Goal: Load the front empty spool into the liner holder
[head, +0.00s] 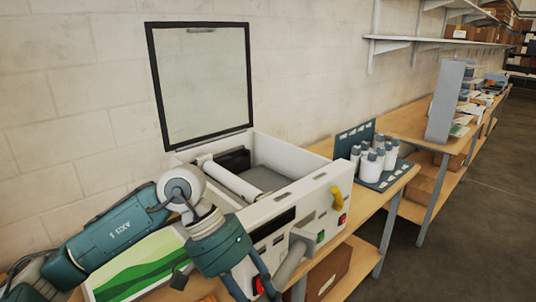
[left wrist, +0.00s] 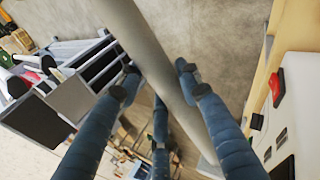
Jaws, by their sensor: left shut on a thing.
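The laminator (head: 285,215) is a white machine on the wooden table, with its framed lid (head: 200,88) standing open and a white roller (head: 232,182) inside. My left gripper (head: 252,288) is low in front of the machine's front panel, fingers pointing down. In the left wrist view, its fingers (left wrist: 160,80) are shut on a long grey tube, the spool (left wrist: 150,45), which runs slantwise between them. In the head view a grey tube (head: 291,263), seemingly this spool, slants beside the fingers near the panel. I cannot make out the liner holder for certain. My right gripper is not in view.
A blue-grey rack with several white bottles (head: 368,163) stands right of the laminator. The front panel carries a yellow part (head: 337,198) and red buttons (head: 342,219). The floor (head: 440,240) at the right is clear.

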